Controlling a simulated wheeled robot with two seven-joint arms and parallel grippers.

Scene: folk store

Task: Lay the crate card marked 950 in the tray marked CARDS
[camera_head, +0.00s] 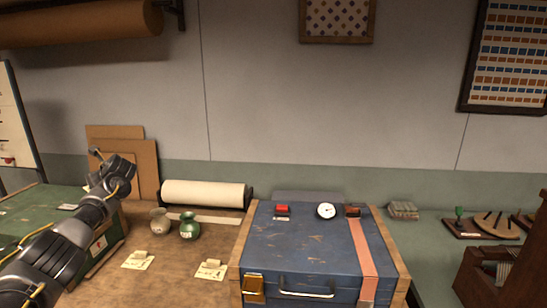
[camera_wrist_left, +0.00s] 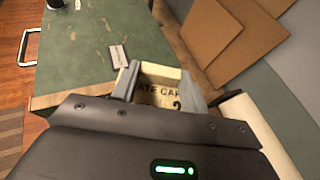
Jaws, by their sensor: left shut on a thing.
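My left gripper (camera_wrist_left: 163,84) is shut on a cream crate card (camera_wrist_left: 160,97) by its raised block. Part of its print, "ATE CAR", shows, but its number is mostly hidden by my gripper. It is held above or beside the green case (camera_wrist_left: 85,45). In the head view my left arm reaches in from the left over that case; its fingertips and the held card cannot be made out there. Two similar cards with small blocks, a left card (camera_head: 137,262) and a right card (camera_head: 211,271), lie on the wooden table; their numbers are unreadable. I cannot identify the tray marked CARDS. My right gripper is not in view.
A grey-beige vase (camera_head: 159,221) and a green vase (camera_head: 189,228) stand behind the cards. A blue case (camera_head: 300,245) stands to the right. A white paper roll (camera_head: 205,194) and cardboard sheets (camera_head: 143,160) are at the back. Some bare table shows between the cards.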

